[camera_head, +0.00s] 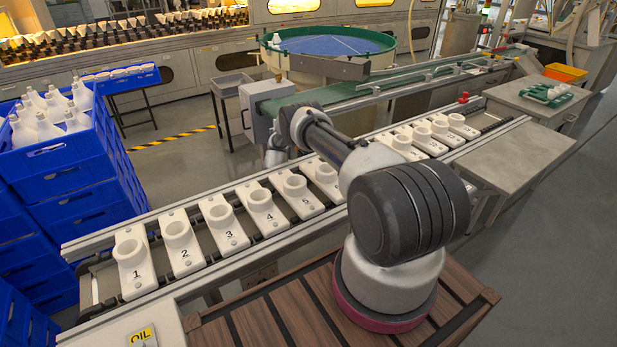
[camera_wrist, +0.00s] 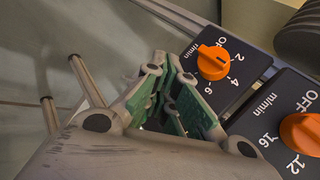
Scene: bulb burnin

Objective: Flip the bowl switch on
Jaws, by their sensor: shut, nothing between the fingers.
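In the wrist view, an orange knob (camera_wrist: 213,62) sits on a black dial plate marked OFF, 2, 4, 6 and r/min. I cannot tell surely which mark it points at. A second orange knob (camera_wrist: 302,134) sits on another plate marked OFF, m/min, 12 and 16. My gripper (camera_wrist: 172,92) is shut and empty, with green-padded fingers just left of the r/min plate; I cannot tell whether they touch it. The round feeder bowl (camera_head: 330,38), blue inside with a green rim, stands at the back in the head view. My gripper is mostly hidden there by my arm.
A pale box (camera_head: 268,97) stands by the green conveyor (camera_head: 350,98) below the bowl. A rail line with numbered white holders (camera_head: 180,243) runs across the front. Blue crates (camera_head: 62,160) with white bottles are stacked at left. Grey floor is clear between.

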